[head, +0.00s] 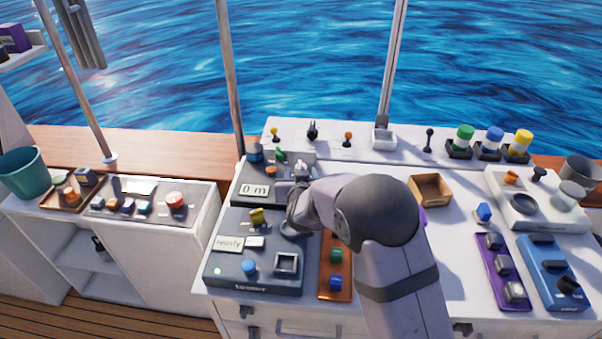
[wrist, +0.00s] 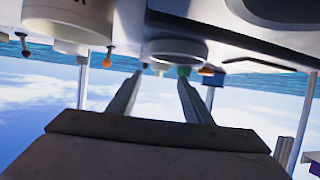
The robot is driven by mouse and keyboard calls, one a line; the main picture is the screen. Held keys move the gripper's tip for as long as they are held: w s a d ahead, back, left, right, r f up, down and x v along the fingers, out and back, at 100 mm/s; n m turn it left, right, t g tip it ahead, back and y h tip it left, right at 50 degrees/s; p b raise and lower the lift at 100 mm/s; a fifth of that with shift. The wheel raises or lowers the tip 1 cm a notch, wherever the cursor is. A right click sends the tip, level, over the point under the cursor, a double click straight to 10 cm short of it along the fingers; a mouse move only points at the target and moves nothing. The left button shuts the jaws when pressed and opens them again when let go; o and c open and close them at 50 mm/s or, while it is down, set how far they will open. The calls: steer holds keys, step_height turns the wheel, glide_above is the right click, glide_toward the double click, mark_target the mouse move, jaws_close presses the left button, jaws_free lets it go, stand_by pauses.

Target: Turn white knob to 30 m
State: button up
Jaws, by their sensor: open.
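A dark grey panel (head: 235,203) at the back left of the console has a white display (head: 255,190) reading "0 m". A small white knob-like piece (head: 301,168) shows at its right side, partly hidden by my gripper (head: 298,193). My gripper reaches in from the right, low over the console. In the wrist view my gripper (wrist: 160,78) has its two fingers apart, with nothing clearly held between them. A pale round part (wrist: 178,50) lies just beyond the fingertips; I cannot tell whether it is the knob or whether they touch it.
A blue knob (head: 256,152) and a green knob (head: 281,155) stand at the panel's back. In front is a sounder panel (head: 225,273) with yellow and blue knobs. An orange strip (head: 336,262) with buttons lies beside it. Small levers (head: 312,131) line the rear ledge.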

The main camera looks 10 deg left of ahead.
mark_target(301, 168)
steer(key=shift+v, duration=1.05)
step_height(301, 168, up, 11)
steer(key=s+a+n+g+y+b, duration=0.2)
steer(key=a+n+y, duration=0.35)
steer(key=n, duration=0.75)
step_height(301, 168, down, 5)
steer(key=s+d+n+h+b, duration=0.1)
steer(key=d+n+h+b, duration=0.2)
steer(key=n, duration=1.3)
steer(key=w+d+r+n+t+h, duration=0.2)
steer(key=w+d+r+n+h, duration=0.15)
steer(key=n, duration=0.35)
steer(key=shift+y, duration=0.5)
steer(key=f, duration=0.6)
steer(key=a+f, duration=0.1)
steer(key=f, duration=0.2)
steer(key=shift+s+f, duration=0.25)
steer(key=shift+f, duration=0.1)
steer(key=shift+p+x, duration=1.5)
steer(key=shift+x, duration=2.15)
